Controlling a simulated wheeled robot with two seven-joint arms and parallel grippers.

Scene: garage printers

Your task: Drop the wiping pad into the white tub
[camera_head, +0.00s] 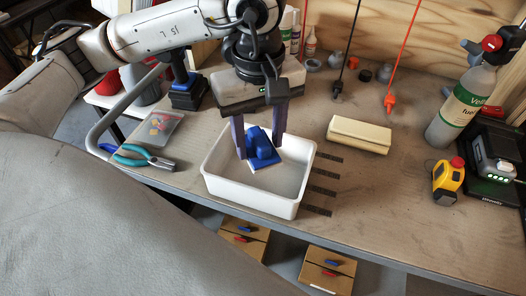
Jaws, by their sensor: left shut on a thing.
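The white tub (294,207) stands on the workbench near its front edge. My left gripper (259,145) points down over the tub, its two dark fingers on either side of the blue wiping pad (261,146). The gripper is shut on the pad. The pad shows against the tub's inside; I cannot tell whether its lower edge touches the tub floor. My right gripper is not in view.
A cream box (359,134) lies right of the tub. Pliers (145,159) and a small bag (157,128) lie to its left. A yellow tool (448,181) and a gas bottle (463,106) stand at the right. Red and black cables hang behind.

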